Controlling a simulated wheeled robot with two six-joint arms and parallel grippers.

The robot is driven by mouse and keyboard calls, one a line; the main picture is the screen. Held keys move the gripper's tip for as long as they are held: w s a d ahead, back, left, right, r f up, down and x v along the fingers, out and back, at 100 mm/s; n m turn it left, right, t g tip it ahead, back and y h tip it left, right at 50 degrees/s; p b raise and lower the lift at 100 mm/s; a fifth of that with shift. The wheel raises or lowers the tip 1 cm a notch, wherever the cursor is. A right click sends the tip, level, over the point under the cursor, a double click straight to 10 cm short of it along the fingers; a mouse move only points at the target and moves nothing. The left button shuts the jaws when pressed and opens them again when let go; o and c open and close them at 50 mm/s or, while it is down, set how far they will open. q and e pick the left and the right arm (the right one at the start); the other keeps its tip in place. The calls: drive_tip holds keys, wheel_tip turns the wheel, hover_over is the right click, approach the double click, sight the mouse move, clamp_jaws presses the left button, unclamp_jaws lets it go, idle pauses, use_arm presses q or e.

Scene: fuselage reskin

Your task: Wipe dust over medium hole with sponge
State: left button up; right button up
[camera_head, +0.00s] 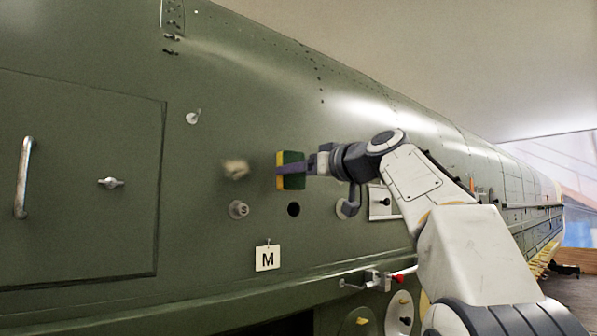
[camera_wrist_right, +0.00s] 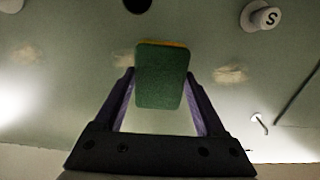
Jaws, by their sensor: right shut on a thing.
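A green and yellow sponge (camera_head: 290,170) is held in my right gripper (camera_head: 314,164), its yellow side towards the green fuselage skin. In the right wrist view the sponge (camera_wrist_right: 162,75) sits between the two fingers (camera_wrist_right: 163,100). I cannot tell whether it touches the skin. A pale dust patch (camera_head: 236,169) lies left of the sponge. The right wrist view shows dust patches on both sides of the sponge, one at right (camera_wrist_right: 230,75) and one at left (camera_wrist_right: 125,58). A dark round hole (camera_head: 294,209) is just below the sponge. My left gripper is out of view.
An M label (camera_head: 267,258) hangs below the hole. A grey knob (camera_head: 238,209) sticks out left of the hole; a knob marked S (camera_wrist_right: 262,17) shows in the wrist view. A small pin (camera_head: 193,118) and a hatch with a handle (camera_head: 24,178) are further left. A ledge with a red-tipped clamp (camera_head: 378,279) runs below.

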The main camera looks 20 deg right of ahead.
sight(304, 173)
drive_tip(key=shift+p+x, duration=0.35)
drive_tip(key=shift+x, duration=0.6)
drive_tip(key=shift+d, duration=0.1)
drive_tip(key=shift+w+d, duration=0.35)
drive_tip(key=shift+d, duration=0.4)
drive_tip(key=shift+w+d, duration=0.35)
drive_tip(key=shift+d, duration=0.4)
drive_tip(key=shift+s+a+f+b, duration=0.1)
drive_tip(key=shift+s+a+b, duration=0.2)
drive_tip(key=shift+a, duration=0.55)
drive_tip(key=shift+s+a+b, duration=0.25)
drive_tip(key=shift+s+a, duration=0.1)
drive_tip(key=shift+a, duration=0.5)
